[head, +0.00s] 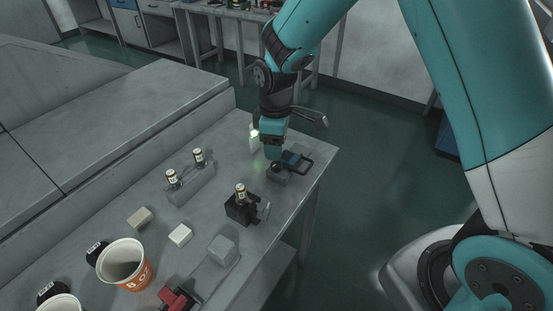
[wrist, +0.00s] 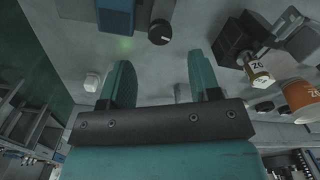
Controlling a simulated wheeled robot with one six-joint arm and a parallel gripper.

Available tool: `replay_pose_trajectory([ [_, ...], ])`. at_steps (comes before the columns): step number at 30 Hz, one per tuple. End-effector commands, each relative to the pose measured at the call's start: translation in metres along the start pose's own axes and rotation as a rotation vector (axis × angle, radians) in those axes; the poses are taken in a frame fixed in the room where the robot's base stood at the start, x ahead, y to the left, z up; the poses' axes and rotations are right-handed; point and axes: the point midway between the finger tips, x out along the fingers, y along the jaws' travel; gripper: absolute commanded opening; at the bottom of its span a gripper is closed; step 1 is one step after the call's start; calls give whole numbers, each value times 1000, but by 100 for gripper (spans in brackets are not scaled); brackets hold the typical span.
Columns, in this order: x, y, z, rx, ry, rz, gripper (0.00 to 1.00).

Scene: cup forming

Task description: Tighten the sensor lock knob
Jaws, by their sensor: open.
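The sensor lock knob (wrist: 160,32) is a small black round knob with a pale mark on its face, seen at the top middle of the wrist view. In the head view a dark knob (head: 276,164) shows on a small grey block, just below my gripper. The knob lies beyond the fingertips, apparently not touched.
A black holder (head: 240,208) with a small bottle stands nearer on the table. A grey rack (head: 192,184) with two bottles is to the left. A white upright object (head: 254,141) is close behind my gripper. Cups (head: 124,264) and small blocks fill the near table.

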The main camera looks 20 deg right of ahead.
Motion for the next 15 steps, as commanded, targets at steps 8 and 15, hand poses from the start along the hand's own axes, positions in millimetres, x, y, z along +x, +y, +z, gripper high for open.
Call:
replay_pose_trajectory([
  [8, 49, 0, 1, 1, -2, -2, 57],
  [15, 62, 0, 0, 1, 0, 0, 57],
])
